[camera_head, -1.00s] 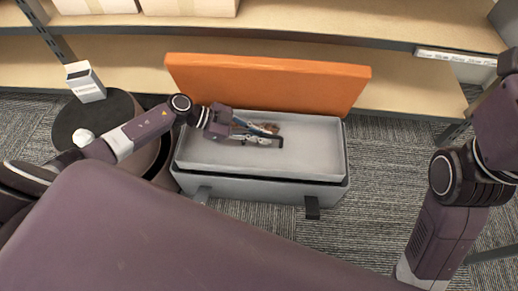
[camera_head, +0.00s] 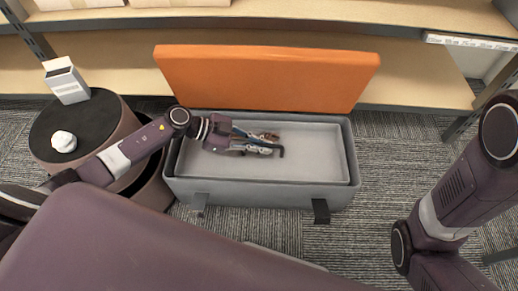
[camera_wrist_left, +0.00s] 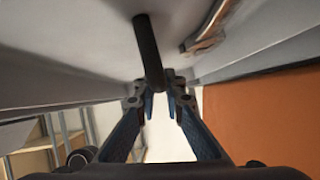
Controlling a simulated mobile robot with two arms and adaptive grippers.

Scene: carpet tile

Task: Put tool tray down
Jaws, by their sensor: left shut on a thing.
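The tool tray (camera_head: 310,165) is a light grey shallow tray, sitting inside the grey box (camera_head: 250,197) with its rim close to the box rim. Several tools (camera_head: 262,136) lie in it towards the back. My left gripper (camera_head: 236,139) reaches in from the left over the tray and is shut on its dark handle bar (camera_head: 270,147). In the left wrist view the fingers (camera_wrist_left: 160,88) close around the end of this dark bar (camera_wrist_left: 149,50). Whether the tray rests fully on the box is hard to tell. My right gripper is out of view; only my right arm shows.
The box's orange lid (camera_head: 265,78) stands open at the back, before a wooden shelf (camera_head: 420,82). A round dark stool (camera_head: 95,120) at left carries a white carton (camera_head: 66,80) and a small white object (camera_head: 63,141). Carpet right of the box is clear.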

